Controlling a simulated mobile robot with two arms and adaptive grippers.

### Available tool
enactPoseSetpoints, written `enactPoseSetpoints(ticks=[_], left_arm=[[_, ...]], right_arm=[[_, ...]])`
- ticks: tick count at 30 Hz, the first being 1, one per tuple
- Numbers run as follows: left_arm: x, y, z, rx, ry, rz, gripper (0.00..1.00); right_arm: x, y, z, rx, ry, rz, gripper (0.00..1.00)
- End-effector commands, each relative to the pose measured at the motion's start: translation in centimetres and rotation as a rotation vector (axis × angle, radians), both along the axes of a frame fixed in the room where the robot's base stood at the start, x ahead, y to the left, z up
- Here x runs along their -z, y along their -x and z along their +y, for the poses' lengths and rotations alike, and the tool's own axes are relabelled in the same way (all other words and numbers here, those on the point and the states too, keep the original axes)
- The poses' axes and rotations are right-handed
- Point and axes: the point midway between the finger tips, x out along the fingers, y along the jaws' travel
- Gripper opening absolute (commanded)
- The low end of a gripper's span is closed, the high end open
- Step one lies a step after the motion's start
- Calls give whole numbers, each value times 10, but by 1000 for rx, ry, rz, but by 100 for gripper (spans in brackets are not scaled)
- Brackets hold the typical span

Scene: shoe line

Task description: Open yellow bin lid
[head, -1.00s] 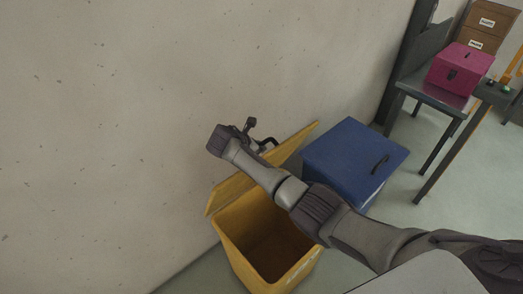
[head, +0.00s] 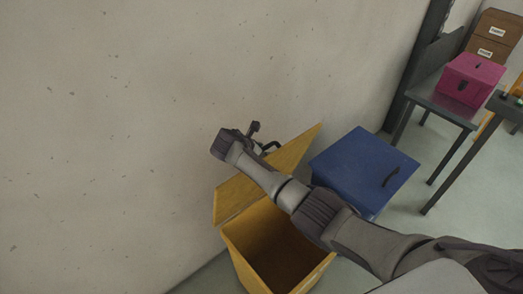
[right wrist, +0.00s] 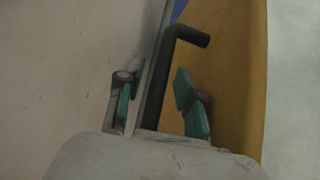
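The yellow bin (head: 240,250) stands by the wall with its dark inside showing. Its lid (head: 290,155) is raised at the wall side, tilted up from the opening. My right gripper (head: 262,139) is beyond the lid's upper edge, on the wall side; my forearm crosses over the bin and lid. In the right wrist view, the two green-padded fingers of this gripper (right wrist: 157,100) stand apart, on either side of a dark bent handle (right wrist: 160,70) by the yellow lid (right wrist: 237,80). A gap shows beside the handle. My left gripper is not in view.
A blue bin (head: 350,160) with a closed lid and dark handle stands just right of the yellow one. The wall (head: 120,110) is close behind. A table (head: 437,103) with a pink box (head: 473,75) stands further right. Floor is free between.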

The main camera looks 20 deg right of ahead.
Motion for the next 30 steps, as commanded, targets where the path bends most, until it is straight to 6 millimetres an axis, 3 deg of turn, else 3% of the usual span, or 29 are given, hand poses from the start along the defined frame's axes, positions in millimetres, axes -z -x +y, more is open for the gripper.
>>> enactPoseSetpoints(ticks=[13,24,30], left_arm=[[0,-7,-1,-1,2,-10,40],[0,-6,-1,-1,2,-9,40],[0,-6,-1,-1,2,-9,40]], right_arm=[[-8,4,7,-1,2,-2,41],[-60,33,52,-2,0,-4,41],[-78,44,69,-2,1,-1,41]])
